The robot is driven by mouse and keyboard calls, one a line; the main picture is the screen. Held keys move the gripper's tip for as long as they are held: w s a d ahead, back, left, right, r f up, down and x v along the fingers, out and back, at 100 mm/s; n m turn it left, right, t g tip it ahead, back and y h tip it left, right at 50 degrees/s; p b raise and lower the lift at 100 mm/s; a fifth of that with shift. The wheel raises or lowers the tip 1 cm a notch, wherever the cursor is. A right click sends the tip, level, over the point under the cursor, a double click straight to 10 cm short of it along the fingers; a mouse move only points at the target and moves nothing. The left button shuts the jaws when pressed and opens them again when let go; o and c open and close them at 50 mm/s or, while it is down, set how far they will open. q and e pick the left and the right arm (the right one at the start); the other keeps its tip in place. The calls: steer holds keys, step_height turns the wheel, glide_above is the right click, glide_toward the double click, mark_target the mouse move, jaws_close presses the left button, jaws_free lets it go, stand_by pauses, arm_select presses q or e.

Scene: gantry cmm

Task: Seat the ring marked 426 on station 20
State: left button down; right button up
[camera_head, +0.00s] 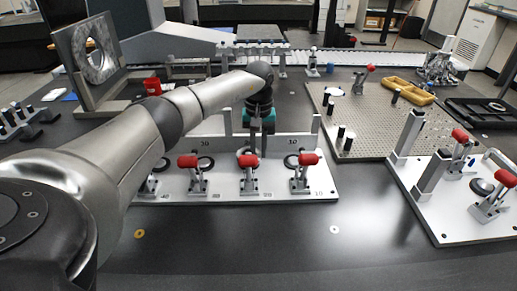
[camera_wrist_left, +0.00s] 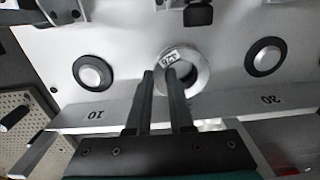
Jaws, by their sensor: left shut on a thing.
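The ring marked 426 (camera_wrist_left: 202,74) is a light metal ring with a white label, seen in the left wrist view. My left gripper (camera_wrist_left: 160,74) is shut on its rim, one finger reaching over the ring's face. It also shows in the head view (camera_head: 262,142), behind the clamp row. The ring is over the middle of the white fixture plate (camera_wrist_left: 120,38), between the marks 10 and 30, at station 20. The number 20 is hidden. I cannot tell whether the ring touches the plate or how its hole sits on the station.
Dark rings with bright centres sit at station 10 (camera_wrist_left: 92,74) and station 30 (camera_wrist_left: 265,57). Red-handled clamps (camera_head: 248,161) line the plate's front. A brass washer (camera_head: 139,234) and a silver washer (camera_head: 334,229) lie on the open dark table. A perforated plate (camera_head: 375,125) stands right.

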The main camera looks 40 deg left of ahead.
mark_target(259, 154)
arm_select(q)
steer(key=shift+f+b, duration=0.3)
steer(key=shift+f, duration=0.2)
arm_select(e)
steer(key=shift+f, duration=0.35)
arm_select(q)
steer(key=c, duration=0.7)
jaws_free()
arm_select(e)
steer(key=shift+r, duration=0.1)
arm_select(q)
steer(key=shift+r+p, duration=2.6)
steer(key=shift+r, duration=5)
arm_select(e)
steer(key=s+d+f, duration=0.4)
steer(key=s+f, duration=0.2)
steer(key=f, duration=0.1)
steer(key=shift+d+f+h, duration=0.2)
steer(key=shift+d+h, duration=0.1)
steer(key=shift+d, duration=0.1)
arm_select(q)
steer(key=shift+r, duration=0.1)
arm_select(e)
steer(key=shift+s, duration=0.1)
